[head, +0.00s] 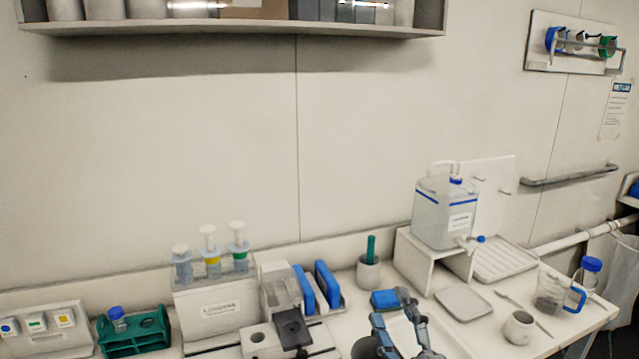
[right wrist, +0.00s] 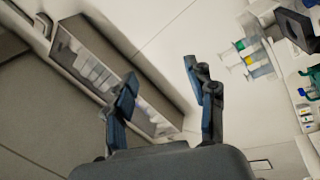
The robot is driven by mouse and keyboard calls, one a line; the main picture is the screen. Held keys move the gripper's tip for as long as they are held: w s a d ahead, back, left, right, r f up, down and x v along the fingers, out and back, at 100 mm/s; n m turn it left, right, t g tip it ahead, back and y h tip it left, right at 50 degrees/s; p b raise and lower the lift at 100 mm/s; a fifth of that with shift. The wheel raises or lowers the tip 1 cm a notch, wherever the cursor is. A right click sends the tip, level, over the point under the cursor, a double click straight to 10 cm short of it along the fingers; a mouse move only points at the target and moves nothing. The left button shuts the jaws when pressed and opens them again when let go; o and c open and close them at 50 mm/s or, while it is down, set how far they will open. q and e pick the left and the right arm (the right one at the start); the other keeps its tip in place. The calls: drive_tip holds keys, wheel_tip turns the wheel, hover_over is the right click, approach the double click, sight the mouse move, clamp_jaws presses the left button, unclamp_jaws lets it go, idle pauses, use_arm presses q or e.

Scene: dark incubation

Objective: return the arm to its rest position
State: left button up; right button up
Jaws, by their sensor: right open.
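My right gripper (head: 405,325) shows at the bottom of the head view, above the bench, with its blue and grey fingers apart. The right wrist view also shows this gripper (right wrist: 162,100), its two fingers spread wide with nothing between them. Behind the fingers in that view are the wall and the shelf, at a tilt. My left gripper and left arm are not in the head view. Much of my right arm is below the picture edge.
The bench holds a green tube rack (head: 135,335), a dispenser box with plungers (head: 215,305), blue racks (head: 315,288), a water container (head: 445,212), a flat tray (head: 463,302), a mug (head: 519,327) and a beaker (head: 550,292). A wall shelf (head: 240,27) hangs above. The wall between is clear.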

drive_tip(key=s+d+f+m+g+h, duration=0.2)
drive_tip(key=f+m+g, duration=0.1)
drive_tip(key=f, duration=0.3)
drive_tip(key=s+d+f+m+g+h, duration=0.1)
drive_tip(key=s+d+f+m+g, duration=0.15)
drive_tip(key=f, duration=0.35)
drive_tip(key=s+d+f+m+g+h, duration=0.2)
drive_tip(key=s+d+f+m, duration=0.1)
drive_tip(key=f, duration=0.3)
drive_tip(key=s+d+f+m+g, duration=0.1)
drive_tip(key=s+f+m+g, duration=0.1)
drive_tip(key=s+f+g, duration=0.5)
drive_tip(key=s+f+m+g, duration=0.2)
drive_tip(key=s+f+m, duration=0.15)
drive_tip(key=s, duration=0.75)
wheel_tip(320, 180, down, 27)
drive_tip(key=s+g+b, duration=0.1)
drive_tip(key=s+d+f+n+g+b, duration=0.1)
drive_tip(key=s+d+f, duration=0.2)
drive_tip(key=s+f, duration=1.4)
wheel_tip(320, 180, down, 2)
drive_tip(key=shift+s+d+g, duration=0.15)
drive_tip(key=shift+s+g, duration=0.15)
drive_tip(key=shift+g, duration=0.05)
